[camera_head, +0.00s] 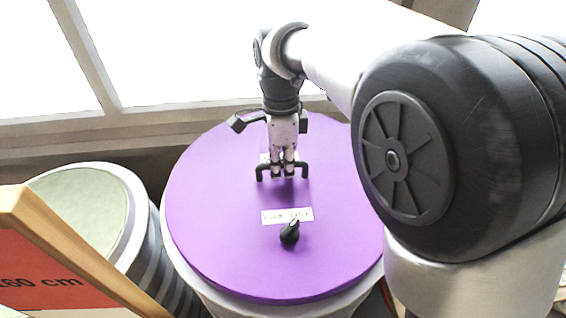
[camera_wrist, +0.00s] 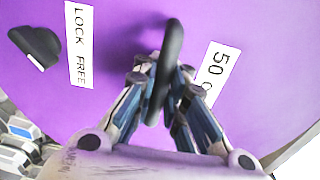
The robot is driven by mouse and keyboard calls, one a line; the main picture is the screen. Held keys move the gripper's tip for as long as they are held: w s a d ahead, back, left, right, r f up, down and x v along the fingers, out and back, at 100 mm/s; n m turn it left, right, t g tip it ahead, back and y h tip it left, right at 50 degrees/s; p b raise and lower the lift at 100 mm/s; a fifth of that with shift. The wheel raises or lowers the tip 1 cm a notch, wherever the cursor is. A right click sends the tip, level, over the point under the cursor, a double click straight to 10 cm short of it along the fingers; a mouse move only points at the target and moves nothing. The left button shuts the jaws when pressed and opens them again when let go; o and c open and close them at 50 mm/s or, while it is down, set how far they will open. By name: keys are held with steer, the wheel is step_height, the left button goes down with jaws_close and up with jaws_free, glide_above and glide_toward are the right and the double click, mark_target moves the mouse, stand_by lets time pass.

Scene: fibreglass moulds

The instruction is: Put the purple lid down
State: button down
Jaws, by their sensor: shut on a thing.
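The purple lid (camera_head: 225,225) is a large round disc over the top of a pale round container (camera_head: 215,296) in the head view. It fills most of the wrist view (camera_wrist: 120,25). A black handle (camera_wrist: 174,50) stands up from the lid. My gripper (camera_head: 283,172) is shut on this handle, and its fingers are on both sides of the bar in the wrist view (camera_wrist: 160,85). A black knob (camera_head: 289,233) sits beside a white label (camera_head: 287,215), which reads "LOCK FREE" in the wrist view. I cannot tell whether the lid touches the container's rim all round.
A grey ribbed container with a pale green top (camera_head: 85,205) stands close on the left. A wood-framed red sign (camera_head: 50,270) reading "60 cm" is at the lower left. A window ledge (camera_head: 150,125) runs behind.

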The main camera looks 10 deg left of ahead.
steer(key=shift+f, duration=0.3)
steer(key=c, duration=1.6)
jaws_free()
step_height(320, 180, up, 12)
steer(key=shift+w, duration=0.25)
